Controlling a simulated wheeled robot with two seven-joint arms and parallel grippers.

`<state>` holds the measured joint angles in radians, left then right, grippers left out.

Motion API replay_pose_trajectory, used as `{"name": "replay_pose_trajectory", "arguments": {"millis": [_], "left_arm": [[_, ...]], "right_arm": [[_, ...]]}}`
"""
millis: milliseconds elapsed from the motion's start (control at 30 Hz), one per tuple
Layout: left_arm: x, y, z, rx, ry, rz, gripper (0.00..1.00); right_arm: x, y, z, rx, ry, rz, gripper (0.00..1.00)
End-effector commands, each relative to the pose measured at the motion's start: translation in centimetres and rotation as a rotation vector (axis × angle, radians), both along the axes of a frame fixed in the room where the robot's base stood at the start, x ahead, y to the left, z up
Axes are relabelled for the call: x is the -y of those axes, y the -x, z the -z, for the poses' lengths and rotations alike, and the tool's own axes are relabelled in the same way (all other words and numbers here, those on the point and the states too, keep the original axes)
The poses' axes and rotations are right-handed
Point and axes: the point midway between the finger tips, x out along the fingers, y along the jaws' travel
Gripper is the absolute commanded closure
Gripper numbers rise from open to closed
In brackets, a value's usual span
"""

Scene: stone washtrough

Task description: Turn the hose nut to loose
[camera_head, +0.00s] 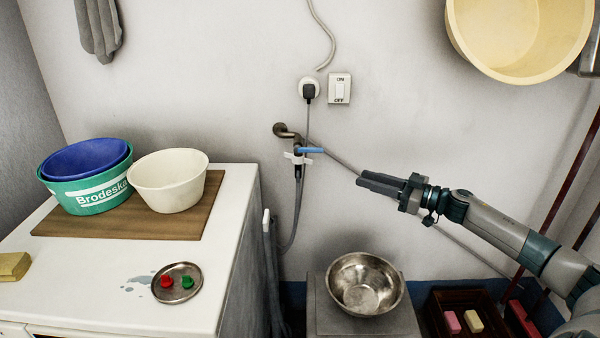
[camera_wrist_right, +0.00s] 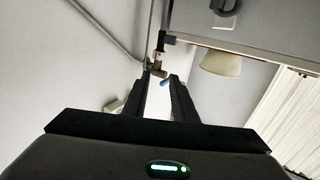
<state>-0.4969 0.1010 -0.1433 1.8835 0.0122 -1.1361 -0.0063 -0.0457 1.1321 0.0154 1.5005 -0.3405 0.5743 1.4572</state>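The tap (camera_head: 288,132) comes out of the back wall and has a blue lever (camera_head: 310,150). A pale winged hose nut (camera_head: 297,159) sits under its spout, with the grey hose (camera_head: 296,205) hanging below. My right gripper (camera_head: 362,181) is to the right of the tap and a little lower, apart from it, pointing left. In the right wrist view its two fingers (camera_wrist_right: 159,80) are apart with nothing between them. The tap (camera_wrist_right: 155,68) shows small beyond the fingertips there. The nut is too small to make out in that view. My left gripper is not in view.
A white washing machine (camera_head: 120,290) stands left, with basins on a board (camera_head: 150,225) and a metal dish (camera_head: 178,268). A steel bowl (camera_head: 365,284) sits on a grey block below my right arm. A yellow basin (camera_head: 520,55) hangs upper right. A socket (camera_head: 309,88) is above the tap.

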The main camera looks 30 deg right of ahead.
Motion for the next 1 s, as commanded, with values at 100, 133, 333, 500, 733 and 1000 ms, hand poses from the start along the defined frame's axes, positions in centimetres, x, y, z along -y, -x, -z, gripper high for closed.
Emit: {"name": "replay_pose_trajectory", "arguments": {"millis": [100, 133, 333, 500, 733, 1000], "left_arm": [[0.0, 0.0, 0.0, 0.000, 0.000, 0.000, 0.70], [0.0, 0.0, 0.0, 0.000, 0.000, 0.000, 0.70], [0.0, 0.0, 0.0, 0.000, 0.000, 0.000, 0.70], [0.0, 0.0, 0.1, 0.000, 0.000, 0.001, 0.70], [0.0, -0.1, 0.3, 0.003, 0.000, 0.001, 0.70], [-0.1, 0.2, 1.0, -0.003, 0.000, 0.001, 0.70]], "right_arm": [[0.0, 0.0, 0.0, 0.000, -0.001, 0.002, 0.75], [0.0, 0.0, 0.0, 0.000, -0.001, 0.002, 0.75], [0.0, -0.2, 0.0, 0.001, 0.000, 0.003, 0.75], [-0.4, -0.9, 0.0, 0.001, -0.002, 0.005, 0.75], [-1.3, -2.6, -0.1, 0.004, -0.001, 0.004, 0.75], [-2.6, -5.1, -0.1, 0.003, -0.001, 0.004, 0.75]]}}
